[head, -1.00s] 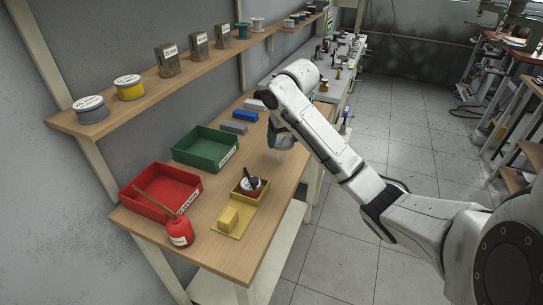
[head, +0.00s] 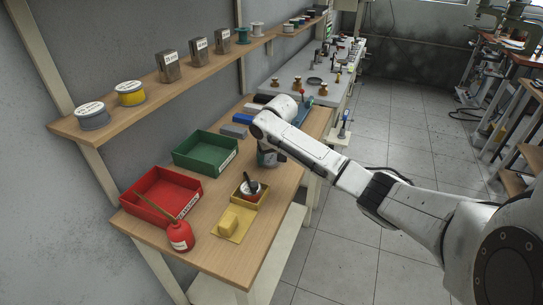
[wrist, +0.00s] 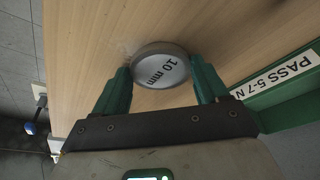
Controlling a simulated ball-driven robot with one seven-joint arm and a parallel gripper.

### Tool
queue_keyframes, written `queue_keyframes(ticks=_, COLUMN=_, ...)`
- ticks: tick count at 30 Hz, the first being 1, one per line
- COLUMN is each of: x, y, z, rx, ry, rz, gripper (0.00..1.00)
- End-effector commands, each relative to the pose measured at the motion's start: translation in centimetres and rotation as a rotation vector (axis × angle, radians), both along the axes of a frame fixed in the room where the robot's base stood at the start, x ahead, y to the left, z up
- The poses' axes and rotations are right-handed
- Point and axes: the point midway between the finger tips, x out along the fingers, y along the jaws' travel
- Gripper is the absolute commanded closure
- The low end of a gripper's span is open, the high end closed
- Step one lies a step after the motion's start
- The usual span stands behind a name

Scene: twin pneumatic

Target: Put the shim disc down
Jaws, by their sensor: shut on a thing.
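The shim disc (wrist: 160,66) is a round grey disc with a pale face marked "10 mm". In the wrist view it sits between the green fingers of my gripper (wrist: 162,78), which is shut on it. Bare wooden tabletop shows just beyond the disc. I cannot tell whether the disc touches the wood. In the head view my gripper (head: 268,160) is low over the workbench (head: 222,250), right of the green bin (head: 205,150). The disc is hidden there.
The green bin's label, "PASS 5-7 N", shows in the wrist view (wrist: 280,72). Blue and grey blocks (head: 234,130) lie behind. Bench wood between is clear.

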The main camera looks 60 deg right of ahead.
Motion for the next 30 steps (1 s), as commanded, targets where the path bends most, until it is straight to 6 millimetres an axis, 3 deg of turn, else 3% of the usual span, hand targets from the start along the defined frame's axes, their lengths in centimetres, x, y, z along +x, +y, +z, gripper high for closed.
queue_keyframes(ticks=8, x=0.0, y=0.0, z=-0.3, rx=0.0, ry=0.0, rz=0.0, gripper=0.61)
queue_keyframes(ticks=9, x=0.0, y=0.0, z=-0.3, rx=-0.001, ry=0.0, rz=0.0, gripper=0.24)
queue_keyframes(ticks=16, x=0.0, y=0.0, z=-0.2, rx=0.0, ry=0.0, rz=0.0, gripper=0.02)
queue_keyframes(ticks=24, x=0.0, y=0.0, z=-0.1, rx=-0.001, ry=-0.001, rz=0.0, gripper=0.01)
queue_keyframes(ticks=30, x=-0.3, y=0.4, z=1.9, rx=0.0, ry=-0.004, rz=0.001, gripper=0.01)
